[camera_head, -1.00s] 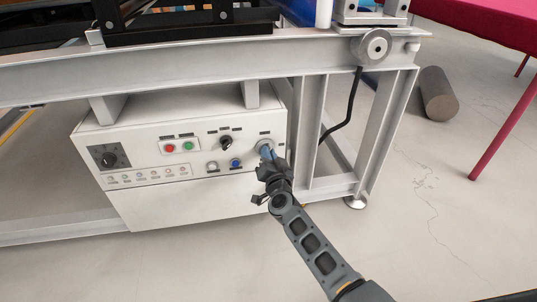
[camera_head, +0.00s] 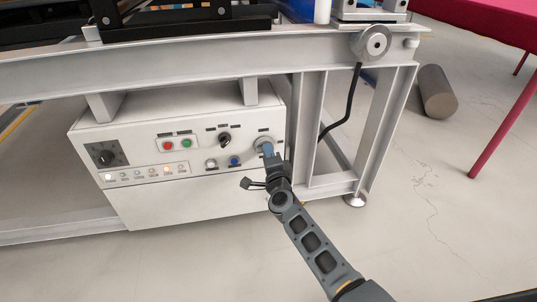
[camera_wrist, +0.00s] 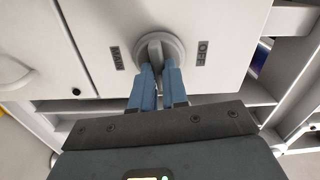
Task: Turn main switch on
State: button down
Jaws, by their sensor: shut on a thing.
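The main switch is a round grey knob (camera_wrist: 174,42) with a raised grip bar, on the white control box (camera_head: 190,205). In the head view the knob (camera_head: 262,141) is at the box's upper right, partly covered by my gripper (camera_head: 268,150). In the wrist view the two blue fingers of my gripper (camera_wrist: 158,70) are shut on the grip bar, one on each side. The bar runs roughly upright in that view. Labels flank the knob: one seems to read MAIN on the left, OFF on the right. Two small indicator lamps (camera_head: 168,169) on the box glow.
A steel frame (camera_head: 313,130) stands right of the box.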

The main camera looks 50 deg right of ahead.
jog(key=shift+f+m, duration=0.1)
jog(key=shift+m, duration=0.5)
jog(key=shift+s, duration=0.1)
jog(key=c, duration=1.1)
grip_release()
jog(key=shift+c, duration=0.2)
jog(key=p+v, duration=0.2)
jog(key=v, duration=0.5)
jog(key=shift+s+a+p, duration=0.25)
jog(key=shift+s+p, duration=0.05)
jog(key=shift+p, duration=0.05)
